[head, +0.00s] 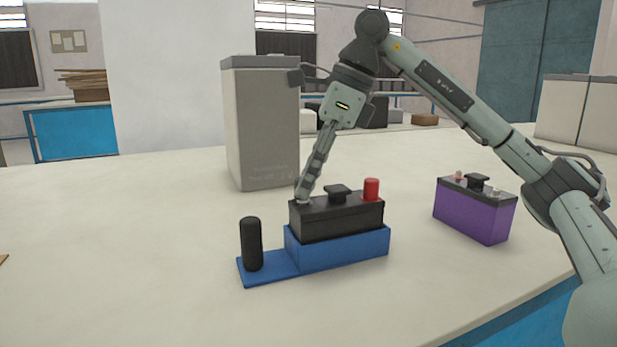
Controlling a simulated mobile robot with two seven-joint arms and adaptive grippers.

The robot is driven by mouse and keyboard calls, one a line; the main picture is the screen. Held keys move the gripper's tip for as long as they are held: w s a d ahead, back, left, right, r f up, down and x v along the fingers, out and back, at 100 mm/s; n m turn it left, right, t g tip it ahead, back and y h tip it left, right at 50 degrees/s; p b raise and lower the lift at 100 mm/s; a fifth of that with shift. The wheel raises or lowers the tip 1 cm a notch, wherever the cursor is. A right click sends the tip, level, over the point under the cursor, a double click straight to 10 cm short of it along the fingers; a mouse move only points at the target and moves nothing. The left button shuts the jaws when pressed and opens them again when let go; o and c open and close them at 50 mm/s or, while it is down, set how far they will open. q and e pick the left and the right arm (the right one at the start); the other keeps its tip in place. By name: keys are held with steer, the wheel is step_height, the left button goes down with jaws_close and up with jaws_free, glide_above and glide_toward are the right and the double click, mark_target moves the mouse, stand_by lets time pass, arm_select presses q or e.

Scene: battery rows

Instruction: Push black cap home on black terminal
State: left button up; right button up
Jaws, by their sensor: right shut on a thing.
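A black battery (337,217) sits on the raised part of a blue holder (343,248). A red cap (371,189) stands upright on its right end. A tall black cylinder, which looks like the black cap (251,243), stands upright on the holder's low left step, apart from the battery. My right gripper (303,195) points down at the battery's left end, shut on the pale terminal post (303,202) there; the fingers hide most of it. The gripper is clear of the black cylinder. My left gripper is out of view.
A purple battery (474,211) with bare terminals stands to the right on the pale table (130,260). A tall grey box (262,125) stands behind the holder. The table's left side is mostly free. My right arm spans the right side.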

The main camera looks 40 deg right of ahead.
steer(key=shift+f, duration=0.4)
stand_by(0.4)
steer(key=o, duration=0.9)
steer(key=shift+c, duration=0.2)
steer(key=shift+o, duration=0.2)
steer(key=o, duration=0.4)
steer(key=shift+o, duration=0.2)
